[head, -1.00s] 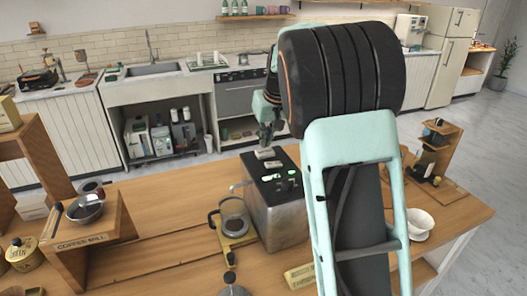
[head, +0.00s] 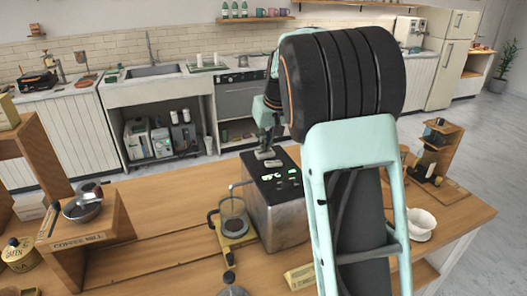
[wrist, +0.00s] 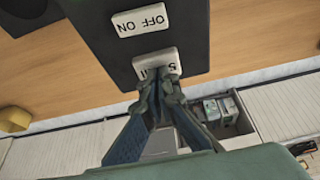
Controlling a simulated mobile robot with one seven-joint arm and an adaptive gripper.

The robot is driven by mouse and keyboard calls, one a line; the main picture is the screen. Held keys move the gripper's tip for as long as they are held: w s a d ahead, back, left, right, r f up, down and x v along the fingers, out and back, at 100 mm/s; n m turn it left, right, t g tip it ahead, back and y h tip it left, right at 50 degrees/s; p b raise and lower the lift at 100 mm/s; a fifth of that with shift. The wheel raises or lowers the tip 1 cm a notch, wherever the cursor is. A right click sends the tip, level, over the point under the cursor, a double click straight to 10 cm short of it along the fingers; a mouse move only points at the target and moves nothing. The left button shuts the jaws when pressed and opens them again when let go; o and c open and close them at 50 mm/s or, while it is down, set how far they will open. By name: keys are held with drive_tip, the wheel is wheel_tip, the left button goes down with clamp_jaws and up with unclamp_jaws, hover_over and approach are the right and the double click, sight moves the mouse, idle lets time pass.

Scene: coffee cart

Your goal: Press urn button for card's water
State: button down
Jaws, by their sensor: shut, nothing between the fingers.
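The urn (head: 277,222) is a steel box with a black top, standing on the wooden counter. White buttons and small green lit marks show on its top. A second white button (wrist: 157,62) has lettering partly hidden by my fingertips. My gripper (wrist: 159,78) is shut and empty, with its tips at that button's edge, seemingly touching it. In the head view my gripper (head: 264,152) points down at the urn's back part. A glass carafe (head: 233,225) stands at the urn's left, by the spout; its contents are unclear.
A wooden coffee mill stand (head: 88,240) with a pan stands at the left. A small sign (head: 300,277) lies in front of the urn. A white dripper (head: 420,222) and a wooden rack (head: 437,150) are at the right. My arm hides part of the counter.

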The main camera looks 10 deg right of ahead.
drive_tip(key=shift+r+p, duration=0.8)
drive_tip(key=shift+r, duration=0.25)
drive_tip(key=shift+f+b, duration=0.7)
drive_tip(key=shift+f, duration=0.3)
idle(1.8)
drive_tip(key=shift+r+p, duration=0.75)
drive_tip(key=shift+r, duration=0.3)
drive_tip(key=shift+f+b, duration=0.75)
drive_tip(key=shift+f, duration=0.3)
idle(1.2)
drive_tip(key=shift+r+p, duration=0.75)
drive_tip(key=shift+r, duration=0.25)
